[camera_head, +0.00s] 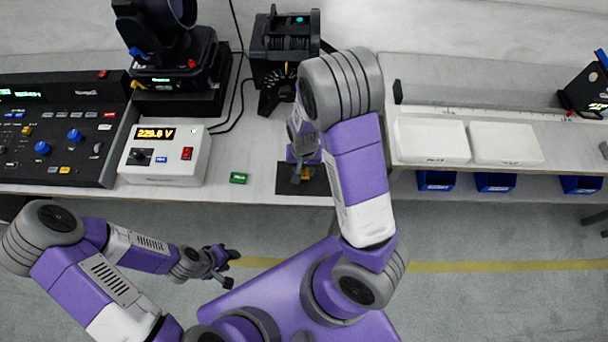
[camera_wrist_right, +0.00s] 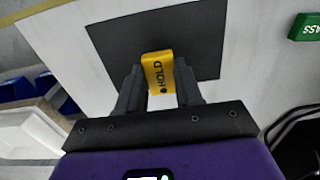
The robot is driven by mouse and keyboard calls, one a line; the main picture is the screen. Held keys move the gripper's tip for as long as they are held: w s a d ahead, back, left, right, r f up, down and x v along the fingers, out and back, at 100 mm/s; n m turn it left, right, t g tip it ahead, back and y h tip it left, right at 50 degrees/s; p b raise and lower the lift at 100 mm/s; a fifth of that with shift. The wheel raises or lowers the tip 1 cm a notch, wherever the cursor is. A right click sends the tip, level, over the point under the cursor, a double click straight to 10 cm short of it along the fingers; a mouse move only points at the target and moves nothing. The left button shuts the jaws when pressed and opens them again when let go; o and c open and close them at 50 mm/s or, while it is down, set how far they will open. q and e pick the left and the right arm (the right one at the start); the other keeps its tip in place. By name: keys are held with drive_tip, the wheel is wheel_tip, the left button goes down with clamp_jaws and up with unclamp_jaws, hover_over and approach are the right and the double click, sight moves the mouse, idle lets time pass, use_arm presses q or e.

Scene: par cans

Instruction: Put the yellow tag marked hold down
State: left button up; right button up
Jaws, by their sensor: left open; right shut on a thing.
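The yellow tag marked HOLD (camera_wrist_right: 158,73) is between the fingers of my right gripper (camera_wrist_right: 160,88) in the right wrist view. The gripper is shut on it, over a dark square mat (camera_wrist_right: 205,35) on the bench. In the head view the tag (camera_head: 306,173) shows as a small yellow patch at my right gripper (camera_head: 304,176), above the mat (camera_head: 290,187). I cannot tell whether the tag touches the mat. My left gripper (camera_head: 228,268) is open and empty, over the floor in front of the bench.
A green tag (camera_head: 238,178) lies on the bench left of the mat. A white meter box (camera_head: 165,155) and a mixing console (camera_head: 60,150) stand further left. A black lamp unit (camera_head: 285,45) stands behind. White trays (camera_head: 432,140) lie to the right, with blue bins (camera_head: 436,181) below.

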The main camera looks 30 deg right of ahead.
sight(304, 171)
wheel_tip(304, 171, down, 3)
drive_tip(key=shift+s+f+b, duration=0.1)
drive_tip(key=shift+f+b, duration=0.05)
drive_tip(key=shift+b, duration=0.35)
drive_tip(key=shift+f, duration=0.25)
drive_tip(key=shift+f, duration=0.1)
drive_tip(key=o, duration=1)
